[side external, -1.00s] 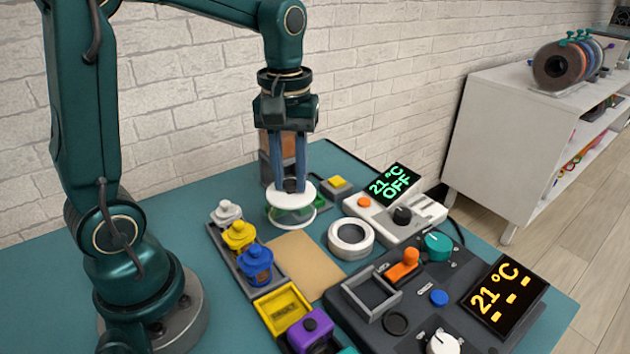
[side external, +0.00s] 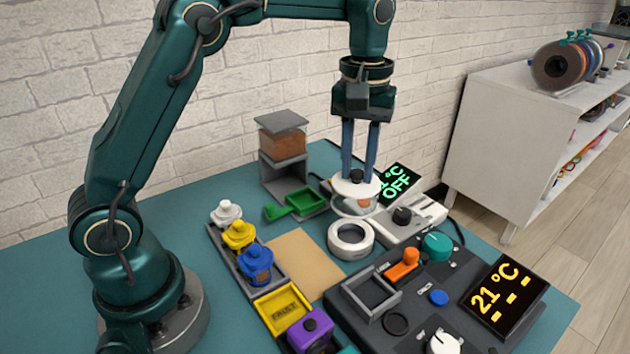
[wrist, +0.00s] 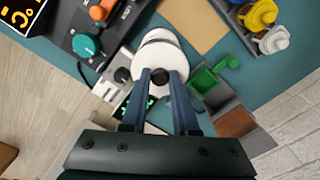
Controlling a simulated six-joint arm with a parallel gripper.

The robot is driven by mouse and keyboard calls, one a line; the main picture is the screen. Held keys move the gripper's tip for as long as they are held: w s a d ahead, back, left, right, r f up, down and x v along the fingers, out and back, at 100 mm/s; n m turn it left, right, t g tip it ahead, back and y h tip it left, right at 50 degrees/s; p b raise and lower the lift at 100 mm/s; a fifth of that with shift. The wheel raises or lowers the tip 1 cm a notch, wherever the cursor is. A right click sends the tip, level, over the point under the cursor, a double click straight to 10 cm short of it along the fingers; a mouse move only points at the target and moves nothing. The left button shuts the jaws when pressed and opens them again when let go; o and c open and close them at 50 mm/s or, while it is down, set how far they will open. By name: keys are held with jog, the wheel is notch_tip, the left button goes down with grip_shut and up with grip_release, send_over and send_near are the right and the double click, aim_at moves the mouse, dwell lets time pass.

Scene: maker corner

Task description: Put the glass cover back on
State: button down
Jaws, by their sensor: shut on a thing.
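The glass cover (side external: 356,188) has a white disc top, a dark knob and a clear body below. My gripper (side external: 357,172) is shut on its knob and holds it upright above the table. In the side view the cover is just above and behind a white ring-shaped base (side external: 350,239), apart from it as far as I can tell. In the wrist view the cover's white top (wrist: 162,92) sits between my fingers (wrist: 160,78) and partly covers the ring base (wrist: 157,36). The clear body is mostly hidden there.
A white control box (side external: 420,221) with a green display stands right behind the cover. A dark panel (side external: 440,318) with knobs is in front. A green tray (side external: 306,203) and a grey stand (side external: 284,180) lie left. A tan mat (side external: 300,262) is bare.

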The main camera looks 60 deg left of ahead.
jog(key=shift+f, duration=3.05)
jog(key=shift+f, duration=0.15)
jog(key=shift+c, duration=0.6)
grip_release()
jog(key=shift+r, duration=3.5)
